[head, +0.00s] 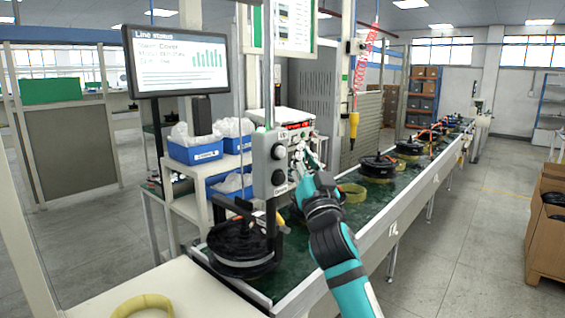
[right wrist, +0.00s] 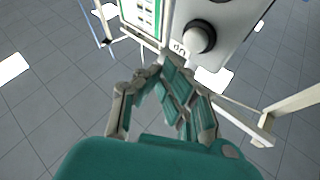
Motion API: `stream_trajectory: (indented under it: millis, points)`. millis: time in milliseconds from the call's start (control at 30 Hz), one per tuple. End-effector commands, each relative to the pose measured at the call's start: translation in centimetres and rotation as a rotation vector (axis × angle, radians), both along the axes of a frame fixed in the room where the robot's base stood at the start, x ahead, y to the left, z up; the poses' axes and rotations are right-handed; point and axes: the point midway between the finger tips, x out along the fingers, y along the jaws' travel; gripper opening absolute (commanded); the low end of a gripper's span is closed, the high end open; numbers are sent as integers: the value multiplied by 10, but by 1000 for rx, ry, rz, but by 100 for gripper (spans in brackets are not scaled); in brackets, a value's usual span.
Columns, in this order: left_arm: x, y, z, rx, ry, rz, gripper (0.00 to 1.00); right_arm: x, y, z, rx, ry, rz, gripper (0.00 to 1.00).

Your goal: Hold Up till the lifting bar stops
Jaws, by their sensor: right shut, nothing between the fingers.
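The black lifting bar (head: 232,206) is above a black hub motor (head: 240,246). My left gripper is out of view.
A green-topped conveyor (head: 385,198) carries several motors away to the back right. A monitor (head: 178,60) and blue bins (head: 195,151) stand behind left. A yellow ring (head: 145,305) lies on the near white table. Cardboard boxes (head: 548,225) stand right.

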Motion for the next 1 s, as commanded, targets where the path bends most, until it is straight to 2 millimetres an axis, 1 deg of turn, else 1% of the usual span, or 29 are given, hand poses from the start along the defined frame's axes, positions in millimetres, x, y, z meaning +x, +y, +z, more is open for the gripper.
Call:
stream_trajectory:
  millis: [33,300,1000]
  points:
    - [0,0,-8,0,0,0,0,3,5,-3,3,0,1,0]
    - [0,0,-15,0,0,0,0,12,17,-1,1,0,0,0]
    - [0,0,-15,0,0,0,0,12,17,0,0,1,1,0]
